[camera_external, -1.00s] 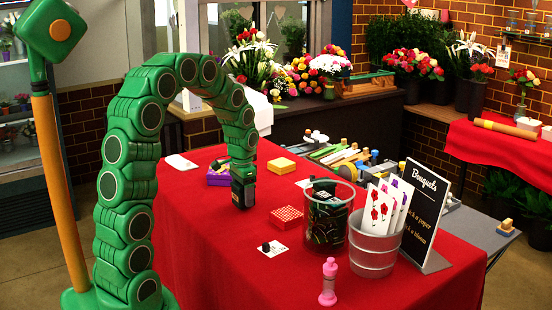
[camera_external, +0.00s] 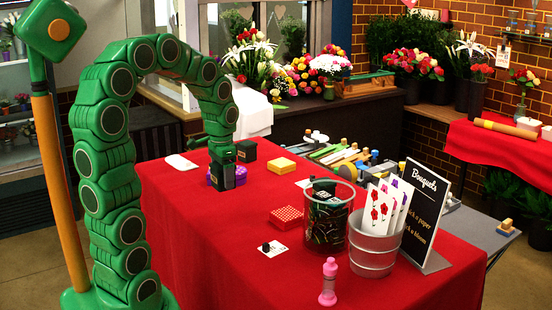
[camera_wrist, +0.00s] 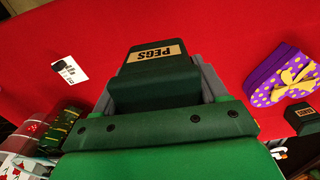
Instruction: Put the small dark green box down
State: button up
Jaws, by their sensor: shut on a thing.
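My gripper (camera_external: 222,158) points down over the left back part of the red table. It is shut on a small dark green box (camera_wrist: 155,72) with a gold "PEGS" label, which fills the middle of the wrist view. In the outside view the held box (camera_external: 230,178) shows under the gripper, beside the purple gift box. I cannot tell whether its underside touches the cloth. A second dark green box (camera_external: 246,151) stands behind the gripper; it also shows with a gold label at the right of the wrist view (camera_wrist: 303,117).
A purple spotted gift box (camera_wrist: 283,77) with a yellow bow is close by. A yellow box (camera_external: 281,165), a red dotted box (camera_external: 286,216) and a card (camera_external: 273,249) lie to the right. The red cloth (camera_external: 215,240) is bare at the front left.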

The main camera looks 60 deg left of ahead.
jog(key=shift+s+d+r, duration=0.75)
jog(key=shift+s+r, duration=0.1)
jog(key=shift+s, duration=1.1)
jog(key=w+a+r, duration=0.3)
jog(key=a, duration=0.7)
jog(key=w+a+r, duration=0.2)
jog(key=w+a, duration=0.1)
jog(key=a, duration=0.6)
jog(key=w+a+f, duration=0.2)
jog(key=w, duration=0.1)
jog(key=w+a+f, duration=0.5)
jog(key=w, duration=0.1)
jog(key=shift+w+a+f, duration=0.35)
jog(key=shift+w, duration=0.05)
jog(key=shift+w+a+f, duration=0.25)
jog(key=shift+w+f, duration=0.05)
jog(key=shift+f, duration=0.15)
jog(key=shift+w+a+f, duration=0.2)
jog(key=shift+w+f, duration=0.1)
jog(key=shift+f, duration=1.7)
jog(key=shift+f, duration=0.1)
